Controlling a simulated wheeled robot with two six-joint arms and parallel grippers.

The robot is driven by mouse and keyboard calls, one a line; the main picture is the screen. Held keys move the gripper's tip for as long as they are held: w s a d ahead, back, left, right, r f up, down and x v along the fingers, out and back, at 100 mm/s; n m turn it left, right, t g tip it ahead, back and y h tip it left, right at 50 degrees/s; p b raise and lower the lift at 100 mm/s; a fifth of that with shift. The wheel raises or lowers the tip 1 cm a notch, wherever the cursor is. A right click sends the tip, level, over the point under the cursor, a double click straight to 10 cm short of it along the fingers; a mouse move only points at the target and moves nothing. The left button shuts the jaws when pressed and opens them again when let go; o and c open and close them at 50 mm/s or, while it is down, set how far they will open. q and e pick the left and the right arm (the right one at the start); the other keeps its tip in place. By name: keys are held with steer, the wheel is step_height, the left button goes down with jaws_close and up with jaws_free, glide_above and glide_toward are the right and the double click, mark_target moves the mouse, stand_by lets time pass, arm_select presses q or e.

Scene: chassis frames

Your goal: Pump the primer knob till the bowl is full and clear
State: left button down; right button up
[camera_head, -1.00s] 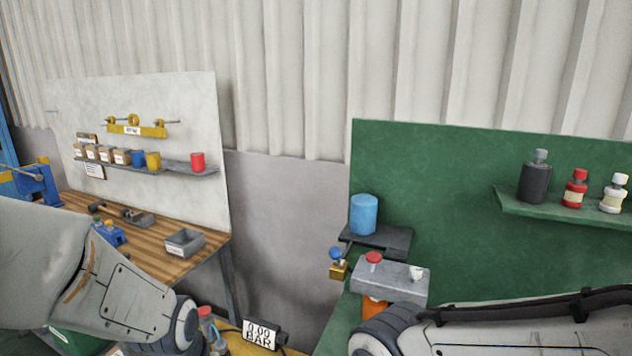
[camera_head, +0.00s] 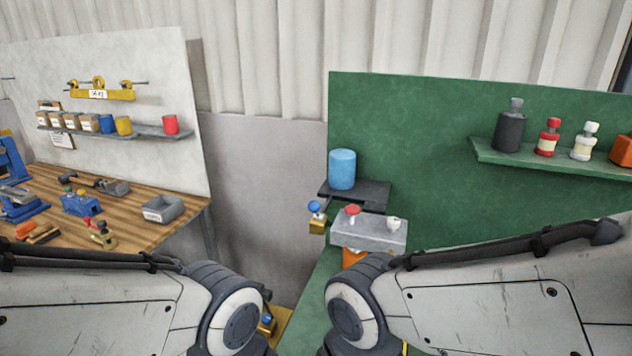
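A grey block (camera_head: 368,237) stands out in front of the green panel. It has a red mushroom-shaped knob (camera_head: 352,210) and a smaller white knob (camera_head: 394,223) on top; I cannot tell which is the primer knob. An orange part (camera_head: 353,258) shows just under the block, mostly hidden by my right arm. I cannot tell whether it is the bowl, and no fill level can be seen. A brass fitting (camera_head: 317,226) with a blue knob (camera_head: 314,207) is left of the block. Both my arms cross the lower picture; neither gripper is in view.
A blue cylinder (camera_head: 342,169) stands on a dark bracket (camera_head: 370,193). A green shelf (camera_head: 545,166) at right holds bottles.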

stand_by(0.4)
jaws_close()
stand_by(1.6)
